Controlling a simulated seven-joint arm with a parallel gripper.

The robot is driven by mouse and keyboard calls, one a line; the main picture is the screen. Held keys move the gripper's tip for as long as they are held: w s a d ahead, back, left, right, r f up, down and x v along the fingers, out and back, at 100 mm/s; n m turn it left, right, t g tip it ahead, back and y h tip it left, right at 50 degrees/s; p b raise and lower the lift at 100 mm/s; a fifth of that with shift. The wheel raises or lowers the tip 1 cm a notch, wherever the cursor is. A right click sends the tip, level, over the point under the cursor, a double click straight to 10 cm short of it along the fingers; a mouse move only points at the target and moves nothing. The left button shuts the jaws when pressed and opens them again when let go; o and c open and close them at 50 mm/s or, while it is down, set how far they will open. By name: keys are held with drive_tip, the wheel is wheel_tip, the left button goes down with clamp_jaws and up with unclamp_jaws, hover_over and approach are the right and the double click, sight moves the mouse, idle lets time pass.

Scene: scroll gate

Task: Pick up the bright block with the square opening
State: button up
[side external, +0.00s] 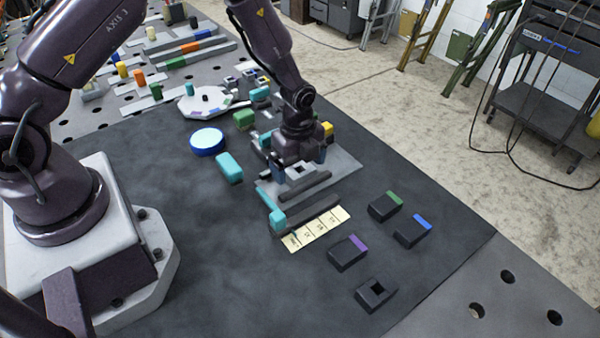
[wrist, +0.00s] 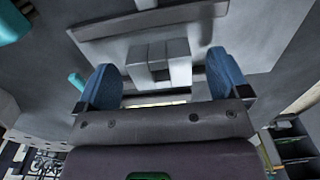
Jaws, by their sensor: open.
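A pale grey block with a dark square opening (side external: 299,171) sits at the grey plate, just below my gripper (side external: 294,166) in the side view. In the wrist view the pale block (wrist: 150,62) shows ahead of and between the two blue fingertips of my gripper (wrist: 163,82). The fingers are open, with a visible gap between each one and the block. My gripper hides part of the block in the side view. A dark block with a square opening (side external: 377,291) lies apart at the mat's front.
The grey plate (side external: 342,164) carries a dark bar (side external: 305,187). A second dark bar with a teal end and a cream labelled strip (side external: 318,229) lie in front. Dark blocks with purple (side external: 347,253), green (side external: 385,206) and blue (side external: 413,231) marks stand right.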

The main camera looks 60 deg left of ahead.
drive_tip(key=shift+f, duration=0.65)
drive_tip(key=shift+r, duration=0.1)
drive_tip(key=c, duration=1.3)
